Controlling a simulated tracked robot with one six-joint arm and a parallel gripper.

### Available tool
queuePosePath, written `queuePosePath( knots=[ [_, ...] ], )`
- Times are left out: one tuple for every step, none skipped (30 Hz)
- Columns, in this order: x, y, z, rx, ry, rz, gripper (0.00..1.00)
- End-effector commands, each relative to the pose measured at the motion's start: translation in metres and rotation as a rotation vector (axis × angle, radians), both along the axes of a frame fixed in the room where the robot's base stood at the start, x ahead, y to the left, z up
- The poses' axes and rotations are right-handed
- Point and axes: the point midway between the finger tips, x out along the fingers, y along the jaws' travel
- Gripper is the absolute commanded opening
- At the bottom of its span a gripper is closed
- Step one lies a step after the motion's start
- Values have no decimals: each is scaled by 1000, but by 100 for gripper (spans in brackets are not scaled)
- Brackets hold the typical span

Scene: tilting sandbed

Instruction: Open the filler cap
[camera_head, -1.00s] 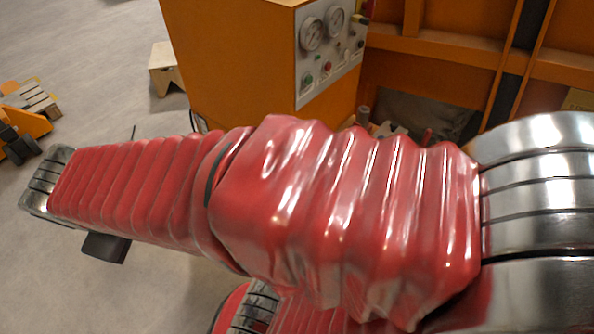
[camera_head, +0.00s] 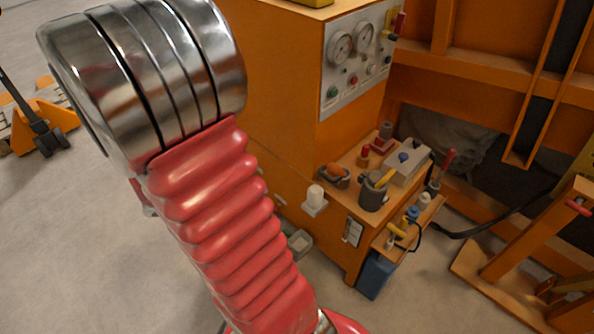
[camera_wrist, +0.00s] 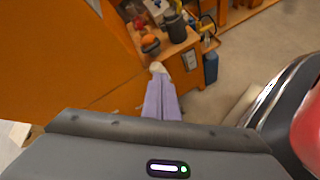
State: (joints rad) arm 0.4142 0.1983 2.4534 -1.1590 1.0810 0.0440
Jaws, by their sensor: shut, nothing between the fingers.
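A white cap (camera_head: 315,194), which looks like the filler cap, sits upright on a small pale bracket on the side of the orange cabinet (camera_head: 270,90). In the wrist view the white cap (camera_wrist: 158,67) shows just past my fingertips, partly covered by them. My gripper (camera_wrist: 160,80) is shut and empty, its two lavender fingers together and pointing toward the cap. I cannot tell whether the fingertips touch it. In the head view my gripper does not show; my red-sleeved arm fills the left and lower middle.
A shelf at the cabinet's foot holds a dark mug (camera_head: 373,191), a grey box (camera_head: 407,160) and small tools. A blue canister (camera_head: 375,276) stands below. Gauges (camera_head: 341,47) are on the panel above. An orange frame (camera_head: 520,250) stands at right.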

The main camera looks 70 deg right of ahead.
Motion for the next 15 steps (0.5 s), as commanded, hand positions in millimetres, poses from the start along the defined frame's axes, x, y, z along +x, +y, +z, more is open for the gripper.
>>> queuePosePath(
  knots=[
    [-5,-9,-8,-4,48,15,0],
    [-6,-14,-12,-8,72,27,0],
    [-9,-21,-17,-13,104,43,0],
    [-11,-26,-21,-16,129,56,0],
    [-12,-31,-25,-18,153,70,0],
    [-15,-37,-31,-21,185,86,0],
    [-16,-42,-35,-22,208,101,0],
    [-18,-46,-40,-23,231,115,0],
    [-20,-52,-46,-23,261,133,0],
    [-22,-56,-51,-22,282,149,0],
    [-23,-60,-56,-21,303,163,0],
    [-26,-65,-64,-18,332,184,0],
    [-27,-69,-69,-16,352,199,0],
    [-29,-72,-74,-14,373,214,0],
    [-31,-77,-82,-10,398,235,0]
  ],
)
